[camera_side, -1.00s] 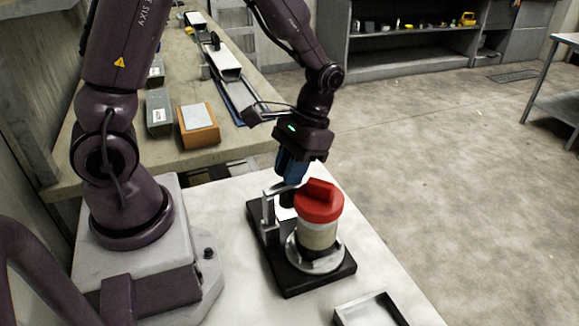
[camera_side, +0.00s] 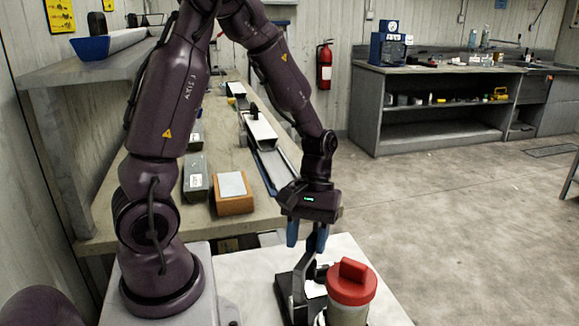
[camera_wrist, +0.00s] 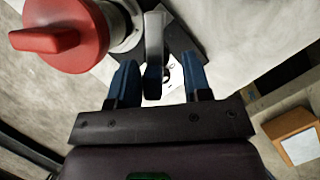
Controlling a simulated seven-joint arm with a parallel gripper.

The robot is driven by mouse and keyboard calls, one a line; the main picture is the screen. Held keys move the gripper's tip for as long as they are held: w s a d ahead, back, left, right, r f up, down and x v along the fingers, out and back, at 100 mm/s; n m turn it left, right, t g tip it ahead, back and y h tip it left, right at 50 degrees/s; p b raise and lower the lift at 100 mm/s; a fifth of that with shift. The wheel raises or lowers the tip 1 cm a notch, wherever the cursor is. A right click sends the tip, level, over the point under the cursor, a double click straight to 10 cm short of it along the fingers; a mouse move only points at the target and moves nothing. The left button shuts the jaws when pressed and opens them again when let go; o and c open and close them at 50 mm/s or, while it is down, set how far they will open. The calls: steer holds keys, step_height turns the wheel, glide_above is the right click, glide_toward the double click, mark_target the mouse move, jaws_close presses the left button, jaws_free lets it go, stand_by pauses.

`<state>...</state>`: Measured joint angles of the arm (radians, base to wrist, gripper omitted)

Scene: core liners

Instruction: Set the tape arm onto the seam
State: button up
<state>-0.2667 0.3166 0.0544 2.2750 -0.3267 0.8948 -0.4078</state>
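The tape arm (camera_side: 303,265) is a slim grey bar on a stand with a black base (camera_side: 283,290), and it rises beside the capped liner. The liner (camera_side: 347,316) is a pale upright cylinder under a red cap (camera_side: 351,284). Its seam cannot be made out. My gripper (camera_side: 308,245) points down over the tape arm with its blue fingers apart. In the wrist view, my gripper (camera_wrist: 160,65) has the tape arm (camera_wrist: 154,40) between its fingers with a gap on each side. The red cap (camera_wrist: 62,38) is at upper left there.
A long bench behind holds an orange-brown block (camera_side: 234,203), a grey box (camera_side: 196,178) and a long tray (camera_side: 262,133). The white table (camera_side: 245,283) is bare left of the stand. Open floor lies to the right.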

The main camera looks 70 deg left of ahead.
steer(key=s+v, duration=0.1)
steer(key=v, duration=1.1)
steer(key=s+d+r+m+t+y, duration=0.3)
steer(key=s+d+r+m+t, duration=0.4)
steer(key=m, duration=0.4)
steer(key=shift+d+r+t+y, duration=0.2)
steer(key=shift+d+t+y, duration=0.2)
steer(key=shift+t, duration=0.2)
